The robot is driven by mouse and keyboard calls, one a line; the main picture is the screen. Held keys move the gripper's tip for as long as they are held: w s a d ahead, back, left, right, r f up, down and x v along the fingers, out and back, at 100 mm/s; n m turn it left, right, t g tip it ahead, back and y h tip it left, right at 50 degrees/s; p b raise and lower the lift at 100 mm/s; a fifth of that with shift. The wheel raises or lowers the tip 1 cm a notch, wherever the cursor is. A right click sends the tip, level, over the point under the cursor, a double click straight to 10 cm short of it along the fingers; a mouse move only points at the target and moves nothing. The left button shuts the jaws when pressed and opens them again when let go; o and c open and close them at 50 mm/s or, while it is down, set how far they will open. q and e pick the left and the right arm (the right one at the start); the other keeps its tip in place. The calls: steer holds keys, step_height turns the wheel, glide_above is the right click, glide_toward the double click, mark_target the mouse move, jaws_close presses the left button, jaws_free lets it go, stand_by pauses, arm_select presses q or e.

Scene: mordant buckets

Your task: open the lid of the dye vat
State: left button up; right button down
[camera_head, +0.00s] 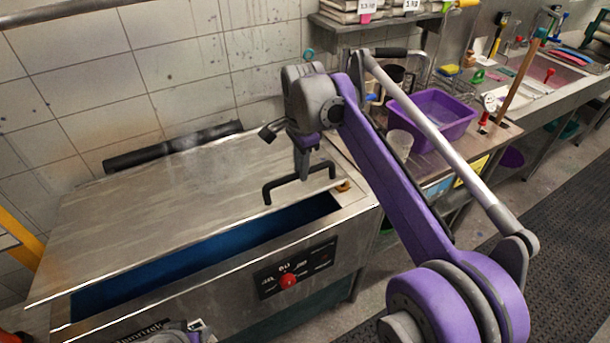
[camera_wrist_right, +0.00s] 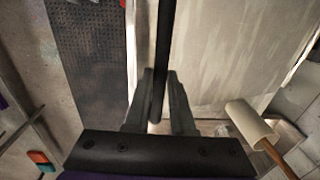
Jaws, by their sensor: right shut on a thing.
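The dye vat (camera_head: 200,299) is a steel tank with a flat, hinged steel lid (camera_head: 160,200). The lid's front edge is raised off the rim, and a dark blue interior (camera_head: 200,255) shows through the gap. A black bar handle (camera_head: 268,194) stands at the lid's front right. My right gripper (camera_head: 302,172) reaches down from above and is shut on this handle. In the right wrist view the dark handle bar (camera_wrist_right: 165,45) runs between the two fingers (camera_wrist_right: 158,112). I cannot make out my left gripper in either view.
A red knob (camera_head: 288,281) sits on the vat's front panel. A purple tub (camera_head: 440,112) and a clear cup (camera_head: 399,145) stand on the bench to the right. A black bar (camera_head: 170,148) lies along the lid's back. A tiled wall is behind.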

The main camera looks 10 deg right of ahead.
arm_select(q)
steer(key=w+r+t+p, duration=0.1)
steer(key=w+r+p, duration=0.3)
steer(key=r, duration=0.5)
steer(key=shift+p, duration=0.5)
arm_select(e)
steer(key=w+a+r, duration=0.1)
steer(key=w+r, duration=0.4)
steer(key=r, duration=0.4)
steer(key=shift+w+a+r, duration=0.2)
steer(key=shift+a+r, duration=0.2)
arm_select(q)
steer(key=shift+s, duration=0.1)
arm_select(e)
steer(key=shift+s, duration=0.1)
steer(key=c, duration=1.2)
jaws_free()
steer(key=shift+o, duration=1)
steer(key=shift+f, duration=0.1)
steer(key=shift+o, duration=1.2)
steer(key=shift+w+a, duration=0.1)
steer(key=shift+w, duration=0.3)
arm_select(q)
steer(key=shift+w+a+f, duration=0.1)
steer(key=shift+w, duration=0.3)
steer(key=shift+s, duration=0.15)
arm_select(e)
steer(key=shift+s, duration=0.2)
